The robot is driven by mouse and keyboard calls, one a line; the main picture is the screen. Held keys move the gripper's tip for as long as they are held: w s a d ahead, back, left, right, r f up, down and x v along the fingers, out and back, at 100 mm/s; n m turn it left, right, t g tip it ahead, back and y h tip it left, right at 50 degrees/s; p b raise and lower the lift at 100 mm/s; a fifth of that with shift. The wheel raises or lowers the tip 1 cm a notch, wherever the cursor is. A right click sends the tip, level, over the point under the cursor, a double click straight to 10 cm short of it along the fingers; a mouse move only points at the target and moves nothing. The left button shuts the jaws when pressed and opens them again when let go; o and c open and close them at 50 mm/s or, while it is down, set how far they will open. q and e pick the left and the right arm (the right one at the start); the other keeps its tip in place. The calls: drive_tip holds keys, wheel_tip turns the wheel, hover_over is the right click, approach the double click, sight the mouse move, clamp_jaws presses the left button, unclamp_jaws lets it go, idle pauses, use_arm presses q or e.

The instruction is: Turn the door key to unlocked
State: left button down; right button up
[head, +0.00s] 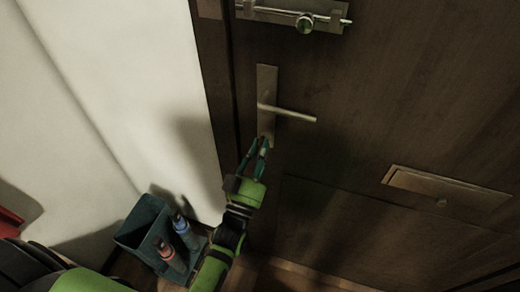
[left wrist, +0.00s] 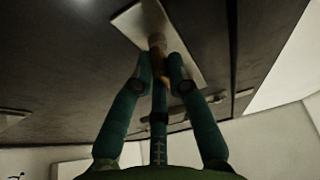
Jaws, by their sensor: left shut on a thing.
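The dark brown door (head: 370,100) fills the right of the head view and is shut. Its metal lock plate (head: 267,82) carries a lever handle (head: 287,112) that points right and slightly down. My left gripper (head: 262,146) is at the plate's lower end, below the handle. Its fingers are shut on the door key, a small brownish piece (left wrist: 160,66) between the fingertips in the left wrist view. The key is mostly hidden by the fingers, and I cannot tell how far it is turned. The plate also shows in the left wrist view (left wrist: 132,22). My right gripper is not in view.
A sliding bolt (head: 304,22) sits above the handle and a mail flap (head: 445,192) lower right on the door. A dark bin (head: 138,226) with a blue bottle (head: 184,230) and a red bottle (head: 167,252) stands beside my left arm, near the white wall (head: 150,90).

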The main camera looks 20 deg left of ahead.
use_arm(q)
drive_tip(key=shift+n, duration=0.5)
drive_tip(key=c, duration=1.2)
unclamp_jaws()
drive_tip(key=shift+s+f, duration=0.1)
drive_tip(key=v, duration=1.1)
drive_tip(key=shift+s, duration=0.35)
drive_tip(key=shift+d+f, duration=0.1)
drive_tip(key=shift+f, duration=0.1)
